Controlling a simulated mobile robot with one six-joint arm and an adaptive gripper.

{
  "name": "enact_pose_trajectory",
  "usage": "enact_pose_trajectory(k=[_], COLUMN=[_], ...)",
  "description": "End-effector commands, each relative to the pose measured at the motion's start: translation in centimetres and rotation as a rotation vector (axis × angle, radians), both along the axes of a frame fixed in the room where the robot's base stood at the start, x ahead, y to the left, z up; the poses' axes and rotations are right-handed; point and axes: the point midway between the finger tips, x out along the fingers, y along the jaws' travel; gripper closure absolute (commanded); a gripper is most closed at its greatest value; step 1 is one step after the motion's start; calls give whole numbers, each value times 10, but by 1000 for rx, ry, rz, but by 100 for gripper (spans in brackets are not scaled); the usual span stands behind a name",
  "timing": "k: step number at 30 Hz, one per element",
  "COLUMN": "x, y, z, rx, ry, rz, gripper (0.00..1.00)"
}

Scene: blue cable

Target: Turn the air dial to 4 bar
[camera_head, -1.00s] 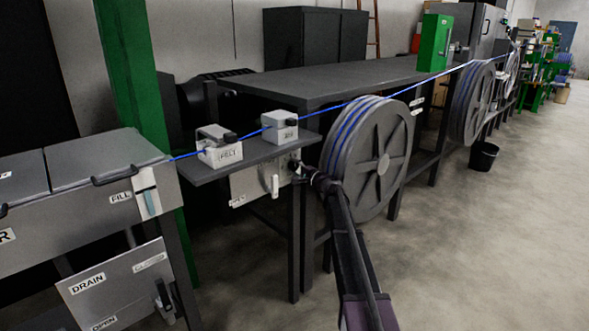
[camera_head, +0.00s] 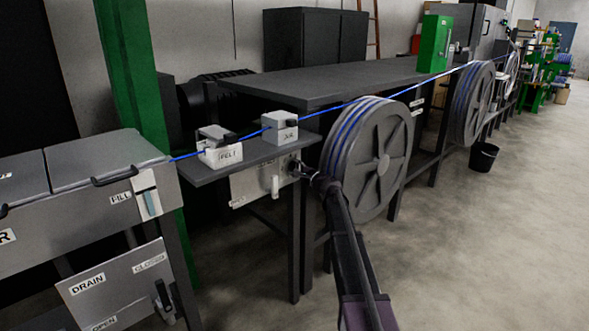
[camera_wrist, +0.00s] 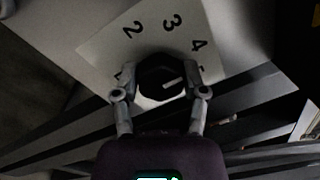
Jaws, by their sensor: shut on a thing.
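The air dial (camera_wrist: 160,78) is a dark round knob on a pale scale plate (camera_wrist: 110,45) in the wrist view. The numbers 2, 3 and 4 show above it, and another mark at its left is partly hidden by a finger. Its white pointer line slants right and slightly up, lower than the 4. My gripper (camera_wrist: 162,72) is shut on the dial, one finger on each side. In the head view my gripper (camera_head: 299,171) is at the right edge of the grey panel (camera_head: 250,184) under the small shelf; the dial itself is too small to make out there.
A large cable reel (camera_head: 376,160) stands close to the right of my arm. The shelf (camera_head: 245,163) above carries the felt box (camera_head: 222,155) and another small box (camera_head: 280,134), with blue cable running through. A lever (camera_head: 275,186) sits left of my gripper. Open floor lies right.

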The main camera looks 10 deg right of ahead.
Motion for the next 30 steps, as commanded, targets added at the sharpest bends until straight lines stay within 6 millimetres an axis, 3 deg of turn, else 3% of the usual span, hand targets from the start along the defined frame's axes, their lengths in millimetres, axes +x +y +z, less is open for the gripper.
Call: enact_pose_trajectory(k=[1, 4, 20, 30], x=[3, 2, 1, 1], y=[-1, -1, 0, 0], z=[1, 1, 0, 0], rx=[3, 2, -9, -111], ry=[-1, -1, -5, -64], rz=[-4, -3, -1, -1], gripper=[38, 10, 10, 10])
